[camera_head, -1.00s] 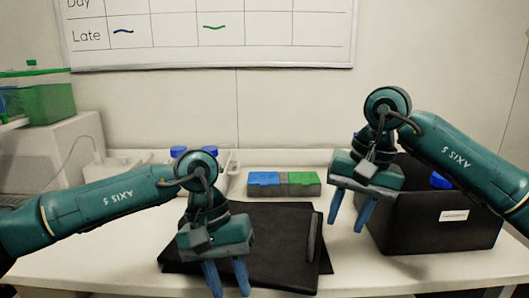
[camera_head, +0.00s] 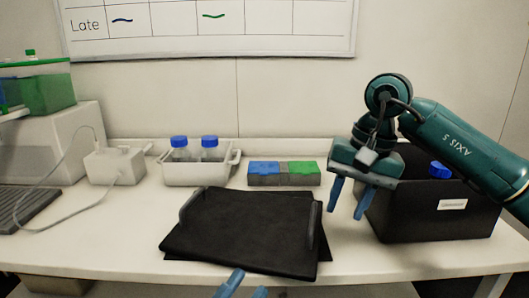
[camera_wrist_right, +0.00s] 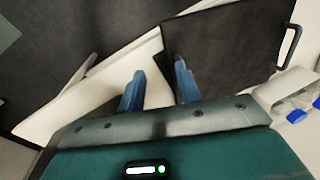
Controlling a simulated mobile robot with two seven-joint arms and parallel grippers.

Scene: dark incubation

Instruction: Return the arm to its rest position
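My left gripper (camera_head: 243,287) shows only as two blue fingertips at the bottom edge of the head view, in front of the table. The fingertips are apart with nothing between them. My right gripper (camera_head: 347,212) hangs over the table, just left of the black box (camera_head: 440,216). Its blue fingers are apart and empty, and they also show apart in the right wrist view (camera_wrist_right: 160,88). The right arm comes in from the right, passing in front of the box.
A blue cap (camera_head: 440,170) shows inside the box. A white device (camera_head: 116,165) stands left.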

